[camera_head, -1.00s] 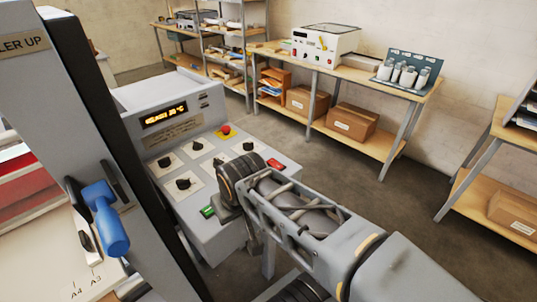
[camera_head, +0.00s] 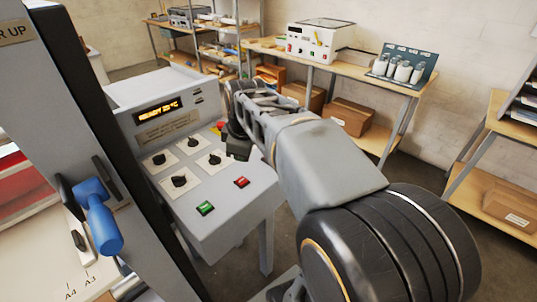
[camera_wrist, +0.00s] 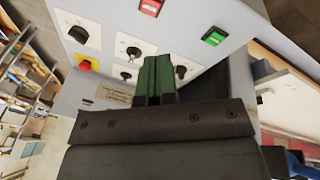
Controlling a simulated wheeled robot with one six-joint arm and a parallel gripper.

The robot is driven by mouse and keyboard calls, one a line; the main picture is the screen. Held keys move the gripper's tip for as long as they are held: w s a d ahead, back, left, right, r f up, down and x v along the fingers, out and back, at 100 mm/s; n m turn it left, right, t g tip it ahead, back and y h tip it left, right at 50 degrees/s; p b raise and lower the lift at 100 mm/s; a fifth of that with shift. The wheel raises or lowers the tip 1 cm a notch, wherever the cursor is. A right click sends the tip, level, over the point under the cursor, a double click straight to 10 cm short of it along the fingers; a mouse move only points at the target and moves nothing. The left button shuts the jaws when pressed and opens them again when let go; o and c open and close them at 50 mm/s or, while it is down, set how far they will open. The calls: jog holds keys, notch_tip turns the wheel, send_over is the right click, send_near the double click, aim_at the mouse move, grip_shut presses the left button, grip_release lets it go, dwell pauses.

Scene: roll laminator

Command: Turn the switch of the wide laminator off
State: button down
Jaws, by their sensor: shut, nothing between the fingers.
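The wide laminator's grey control panel (camera_head: 222,190) stands in the left half of the head view, with several black knobs on white plates. The knobs include a left one (camera_head: 158,160), a near one (camera_head: 180,182) and a right one (camera_head: 215,159). I cannot tell which control is the switch. In the wrist view, my gripper (camera_wrist: 157,64) has its green fingers shut and empty over the panel, between a knob (camera_wrist: 126,75) and another knob (camera_wrist: 181,71). Contact cannot be told. In the head view my arm largely hides the gripper.
A red button (camera_head: 241,182) and a green button (camera_head: 205,208) sit on the panel's near side. A red mushroom button (camera_wrist: 86,65) on yellow is near the fingers. A blue handle (camera_head: 99,216) is at left. A bench (camera_head: 380,80) with a white machine (camera_head: 318,41) stands behind.

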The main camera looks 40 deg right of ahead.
jog(key=w+d+n, duration=0.3)
jog(key=d+n, duration=0.2)
jog(key=d, duration=0.2)
jog(key=w+d+n+g+b, duration=0.1)
jog(key=w+d+n, duration=0.2)
jog(key=d+n, duration=0.3)
jog(key=shift+w+d+r+y, duration=0.3)
jog(key=shift+w+d+r, duration=0.15)
jog(key=shift+d, duration=0.75)
jog(key=f, duration=0.4)
jog(key=w+f, duration=0.1)
jog(key=f, duration=0.4)
jog(key=w+f+p, duration=0.1)
jog(key=f, duration=0.3)
jog(key=shift+a+f, duration=0.25)
jog(key=shift+f, duration=0.15)
